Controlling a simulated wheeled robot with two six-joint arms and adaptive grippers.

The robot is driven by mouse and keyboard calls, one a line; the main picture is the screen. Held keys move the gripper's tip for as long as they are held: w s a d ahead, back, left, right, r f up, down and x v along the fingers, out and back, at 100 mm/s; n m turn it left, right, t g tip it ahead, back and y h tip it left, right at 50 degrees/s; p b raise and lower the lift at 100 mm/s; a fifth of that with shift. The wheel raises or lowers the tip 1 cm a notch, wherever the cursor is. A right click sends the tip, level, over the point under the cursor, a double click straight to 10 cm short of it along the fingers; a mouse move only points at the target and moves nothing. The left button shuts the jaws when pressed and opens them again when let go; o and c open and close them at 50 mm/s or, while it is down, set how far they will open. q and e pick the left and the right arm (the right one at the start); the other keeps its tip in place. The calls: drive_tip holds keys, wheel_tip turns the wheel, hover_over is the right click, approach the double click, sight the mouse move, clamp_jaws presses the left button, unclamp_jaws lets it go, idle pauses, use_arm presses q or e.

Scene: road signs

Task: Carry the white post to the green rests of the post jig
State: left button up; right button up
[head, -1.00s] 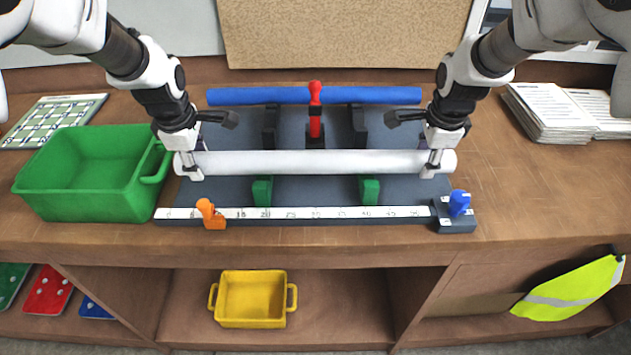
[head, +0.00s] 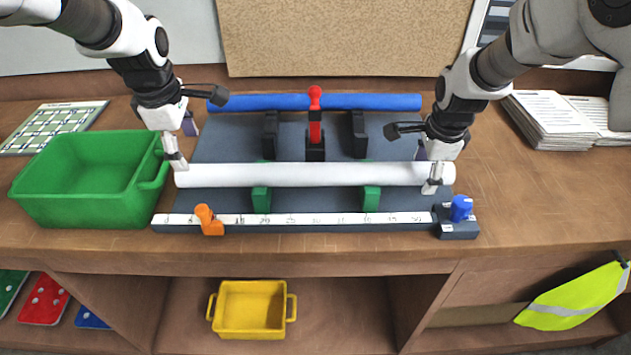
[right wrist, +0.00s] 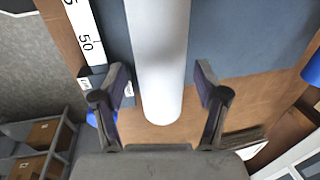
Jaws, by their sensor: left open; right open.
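The white post (head: 310,175) lies level across the two green rests, left (head: 261,200) and right (head: 370,199), of the post jig (head: 220,199). Green tips show behind the post at both rests. My left gripper (head: 182,146) is open, at and slightly above the post's left end; whether it touches is unclear. My right gripper (head: 428,168) is open around the post's right end. In the right wrist view the post (right wrist: 158,60) runs between the open fingers (right wrist: 163,95), with gaps on both sides.
A green bin (head: 85,205) stands close left. An orange stop (head: 208,220) and a blue knob (head: 461,208) sit along the ruler (head: 330,219). Papers (head: 555,120) lie right.

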drive_tip(key=shift+s+r, duration=0.1)
drive_tip(key=shift+r, duration=0.05)
use_arm(q)
drive_tip(key=r, duration=0.3)
drive_tip(key=shift+s+r, duration=0.3)
drive_tip(key=shift+s, duration=0.05)
use_arm(e)
wheel_tip(320, 180, up, 12)
drive_tip(key=s, duration=0.2)
drive_tip(key=shift+s+f, duration=0.15)
drive_tip(key=shift+f, duration=0.1)
drive_tip(key=shift+s, duration=0.1)
